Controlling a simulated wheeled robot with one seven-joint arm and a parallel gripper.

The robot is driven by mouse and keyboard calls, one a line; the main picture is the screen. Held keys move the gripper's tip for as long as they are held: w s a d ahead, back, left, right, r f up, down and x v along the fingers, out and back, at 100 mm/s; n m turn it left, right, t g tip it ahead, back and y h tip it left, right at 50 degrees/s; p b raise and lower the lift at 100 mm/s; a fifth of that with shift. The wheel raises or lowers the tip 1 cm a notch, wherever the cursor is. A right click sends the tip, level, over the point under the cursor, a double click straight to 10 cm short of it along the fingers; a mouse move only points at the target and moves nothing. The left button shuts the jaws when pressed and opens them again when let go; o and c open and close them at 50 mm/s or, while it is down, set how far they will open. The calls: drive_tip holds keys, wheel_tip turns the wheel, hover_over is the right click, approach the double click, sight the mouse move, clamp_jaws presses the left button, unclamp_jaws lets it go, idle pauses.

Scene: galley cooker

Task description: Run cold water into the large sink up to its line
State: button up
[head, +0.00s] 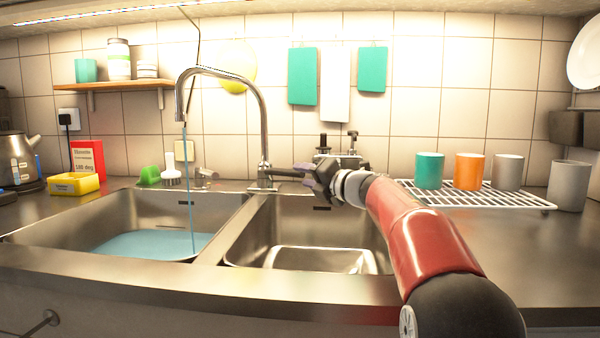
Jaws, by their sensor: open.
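The steel tap (262,110) arches over the left, larger-looking basin (60,230) of the double sink. A thin blue stream (190,190) falls from its spout into that basin. Blue water (150,243) covers part of the basin floor and looks shallow. I cannot make out a fill line. My gripper (297,175) is open, with its fingers pointing left at the base of the tap, close to the tap's lever area (264,172). I cannot tell whether it touches the lever, as the fingers overlap it.
A wire rack (480,200) with several mugs stands to the right of my arm.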

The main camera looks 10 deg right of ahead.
sight(294, 173)
drive_tip(key=p+x, duration=0.1)
drive_tip(key=x, duration=0.4)
drive_tip(key=shift+w+a, duration=0.1)
clamp_jaws()
